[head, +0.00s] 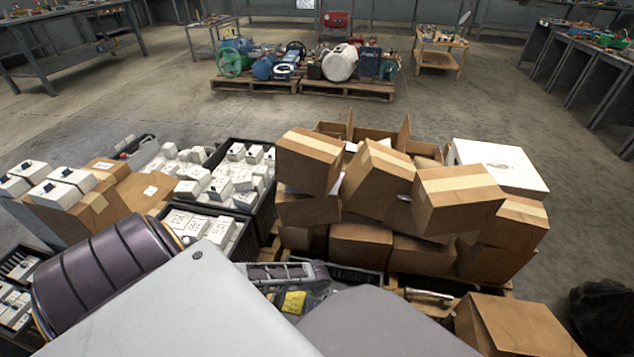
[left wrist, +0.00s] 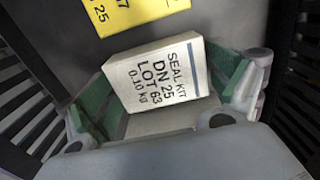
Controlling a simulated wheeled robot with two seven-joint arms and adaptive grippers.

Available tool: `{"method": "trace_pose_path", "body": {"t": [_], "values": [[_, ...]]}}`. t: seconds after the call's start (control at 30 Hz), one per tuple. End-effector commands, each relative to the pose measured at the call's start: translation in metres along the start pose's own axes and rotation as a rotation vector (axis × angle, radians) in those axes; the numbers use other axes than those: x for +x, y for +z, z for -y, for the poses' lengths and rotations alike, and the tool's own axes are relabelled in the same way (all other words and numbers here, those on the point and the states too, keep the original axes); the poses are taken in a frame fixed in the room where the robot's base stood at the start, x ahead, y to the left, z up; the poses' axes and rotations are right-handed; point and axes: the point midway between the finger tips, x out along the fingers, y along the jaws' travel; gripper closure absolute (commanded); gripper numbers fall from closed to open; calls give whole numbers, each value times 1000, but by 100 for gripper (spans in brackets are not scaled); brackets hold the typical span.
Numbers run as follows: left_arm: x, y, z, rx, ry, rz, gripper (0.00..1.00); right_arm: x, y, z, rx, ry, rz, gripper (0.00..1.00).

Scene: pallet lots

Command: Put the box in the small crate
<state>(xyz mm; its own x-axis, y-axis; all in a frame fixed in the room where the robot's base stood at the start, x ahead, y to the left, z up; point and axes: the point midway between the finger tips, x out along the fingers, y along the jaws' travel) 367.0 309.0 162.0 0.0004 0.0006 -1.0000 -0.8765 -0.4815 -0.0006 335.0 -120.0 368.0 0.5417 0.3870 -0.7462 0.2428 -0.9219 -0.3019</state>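In the left wrist view, a small white box (left wrist: 160,75) printed "SEAL KIT DN 25 LOT 63 0.10 kg" sits tilted between the green pads of my left gripper (left wrist: 165,95). Both pads appear to touch its sides. Below it is a dark surface with a yellow label (left wrist: 105,12), with black slatted crate walls (left wrist: 300,75) at the side. In the head view a yellow label (head: 293,302) shows beyond my grey arm links, which hide most of this area. I cannot tell which crate is the small one. My right gripper is not in view.
Black crates of white boxes (head: 240,180) stand at the left. Brown cartons (head: 400,190) are piled at centre right, with a white carton (head: 500,165) on top. A brown carton (head: 520,325) stands at bottom right. Open floor (head: 560,120) lies beyond.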

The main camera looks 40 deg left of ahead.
Motion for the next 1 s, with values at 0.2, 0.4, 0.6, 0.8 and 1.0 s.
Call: {"method": "trace_pose_path", "body": {"t": [0.2, 0.4, 0.6, 0.8, 1.0], "values": [[0, 0, 0, 0, 0, 0, 0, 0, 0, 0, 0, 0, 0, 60], [-1, 0, 0, 0, 0, 1, 0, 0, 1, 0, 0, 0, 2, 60], [-7, 1, 0, 0, 0, 1, 0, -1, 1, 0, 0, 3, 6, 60], [-20, 0, 1, 0, -1, 0, 0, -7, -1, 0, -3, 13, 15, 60], [-38, 0, 0, 0, -1, 0, 0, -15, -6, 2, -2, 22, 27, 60]]}}
